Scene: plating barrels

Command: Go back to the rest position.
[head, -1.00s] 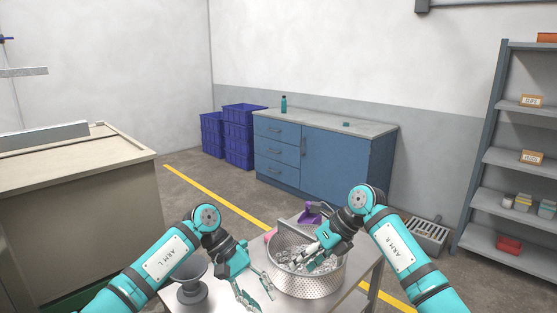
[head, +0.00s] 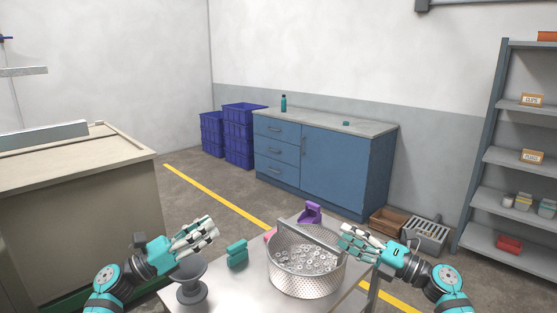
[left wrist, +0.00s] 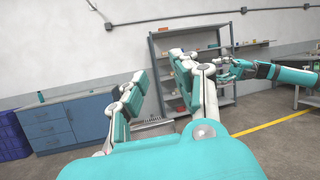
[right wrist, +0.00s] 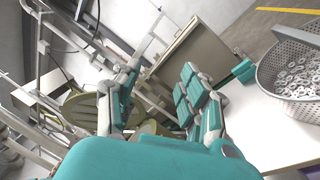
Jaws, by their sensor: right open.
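My left gripper (head: 208,230) is raised above the left part of the table, behind the grey stand. Its fingers are apart with nothing between them, as the left wrist view (left wrist: 155,72) shows. My right gripper (head: 346,242) is open and empty, at the right rim of the perforated metal basket (head: 300,284) in the head view; I cannot tell if it touches. In the right wrist view (right wrist: 160,75) its fingers are spread and the basket (right wrist: 300,108) is off to the right. The basket holds many small metal rings (head: 305,260).
The grey metal table (head: 240,295) carries a dark grey flared stand (head: 191,284), a teal block (head: 237,254) and a purple scoop (head: 312,211) behind the basket. A beige tank (head: 90,200) stands left, a blue cabinet (head: 340,170) behind, a shelf (head: 500,195) right.

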